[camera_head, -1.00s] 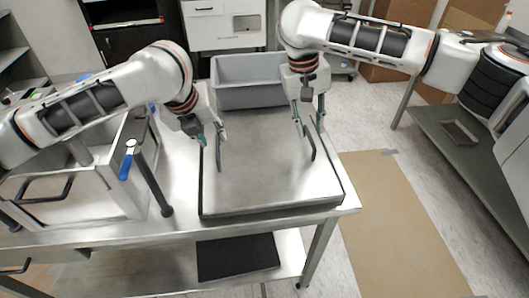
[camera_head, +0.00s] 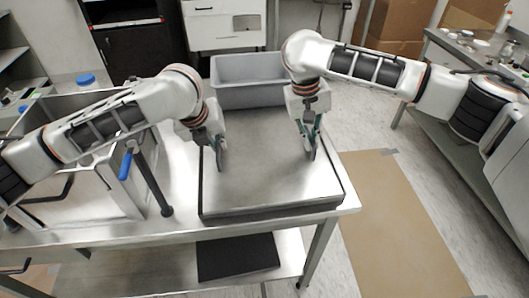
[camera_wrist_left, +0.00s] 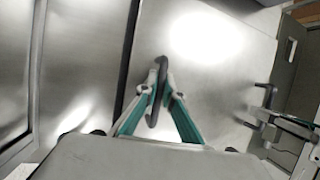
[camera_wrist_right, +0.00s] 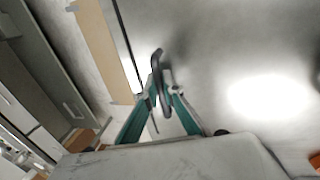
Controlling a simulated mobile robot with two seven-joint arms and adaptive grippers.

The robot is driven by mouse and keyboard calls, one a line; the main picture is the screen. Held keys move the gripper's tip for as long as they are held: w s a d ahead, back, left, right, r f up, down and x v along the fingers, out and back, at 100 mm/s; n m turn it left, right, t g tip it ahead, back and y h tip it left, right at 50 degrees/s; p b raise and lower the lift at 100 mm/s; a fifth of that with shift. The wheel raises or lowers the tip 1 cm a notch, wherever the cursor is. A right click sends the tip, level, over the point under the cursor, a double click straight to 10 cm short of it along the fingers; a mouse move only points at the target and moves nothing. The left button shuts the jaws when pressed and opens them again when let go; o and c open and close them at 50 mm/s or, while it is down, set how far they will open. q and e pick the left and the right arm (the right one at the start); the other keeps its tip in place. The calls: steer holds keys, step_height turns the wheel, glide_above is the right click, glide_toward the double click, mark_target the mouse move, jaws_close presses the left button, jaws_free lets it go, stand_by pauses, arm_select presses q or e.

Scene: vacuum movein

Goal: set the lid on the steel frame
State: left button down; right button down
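The lid (camera_head: 265,180) is a broad flat steel plate with a dark rim and two dark bar handles, lying flat on the steel table. My left gripper (camera_head: 219,152) is shut on its left handle; the left wrist view shows the fingers closed around that handle (camera_wrist_left: 153,100). My right gripper (camera_head: 311,148) is shut on its right handle, which shows between the fingers in the right wrist view (camera_wrist_right: 158,65). The steel frame (camera_head: 75,205) is an open-topped box left of the lid, partly hidden by my left arm. It carries a blue-gripped lever (camera_head: 126,163).
A grey plastic bin (camera_head: 250,95) stands behind the lid. A dark slab (camera_head: 237,257) lies on the lower shelf. A blue-capped item (camera_head: 85,79) is beyond the frame. A brown floor mat (camera_head: 400,220) and a side bench are to the right.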

arm_select(q)
steer(key=shift+w+r, duration=0.1)
steer(key=shift+r, duration=0.05)
arm_select(e)
steer(key=shift+w+r, duration=0.1)
steer(key=shift+r, duration=0.05)
